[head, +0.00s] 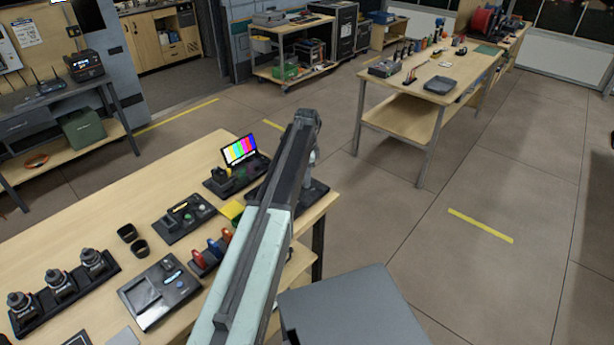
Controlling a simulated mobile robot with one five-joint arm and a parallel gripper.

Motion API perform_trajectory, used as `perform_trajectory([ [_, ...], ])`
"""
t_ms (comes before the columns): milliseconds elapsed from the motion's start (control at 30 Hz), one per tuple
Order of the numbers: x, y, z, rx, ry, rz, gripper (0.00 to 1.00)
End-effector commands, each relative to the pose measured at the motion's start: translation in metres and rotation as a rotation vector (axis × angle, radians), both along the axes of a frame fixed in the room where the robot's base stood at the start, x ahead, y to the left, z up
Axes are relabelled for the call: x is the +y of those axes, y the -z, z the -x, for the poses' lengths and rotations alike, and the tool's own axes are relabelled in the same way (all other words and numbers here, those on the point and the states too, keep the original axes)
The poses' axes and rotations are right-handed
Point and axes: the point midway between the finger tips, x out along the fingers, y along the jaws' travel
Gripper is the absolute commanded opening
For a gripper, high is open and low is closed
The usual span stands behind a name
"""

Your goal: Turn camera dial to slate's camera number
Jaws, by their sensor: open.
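My arm reaches up across the workbench (178,160), and its far end hides part of the bench's right end. My gripper (312,172) is at that end, mostly hidden behind the arm, over or beside a dark base. A small screen with colour bars (240,150) stands on a dark unit left of the arm. A dark control box with a green knob (190,216) lies nearer; I cannot tell whether this is the camera dial. Three dark cameras or lens units stand on a black tray (112,263) at the left. No slate number is readable.
A yellow item (232,210) lies beside my arm. A second table (420,95) stands at the back right. The floor between is clear.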

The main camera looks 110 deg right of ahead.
Motion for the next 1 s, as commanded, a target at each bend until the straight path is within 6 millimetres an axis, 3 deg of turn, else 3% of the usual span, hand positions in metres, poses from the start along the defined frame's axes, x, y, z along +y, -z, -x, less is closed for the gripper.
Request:
perform_trajectory([
  [33,0.0,-0.019,0.0,0.0,0.0,0.0,0.46],
  [233,0.0,-0.054,0.001,0.001,0.001,0.0,0.46],
  [833,0.0,-0.058,0.001,0.001,0.001,0.0,0.46],
  [1000,0.0,-0.089,0.001,0.001,0.001,0.0,0.46],
])
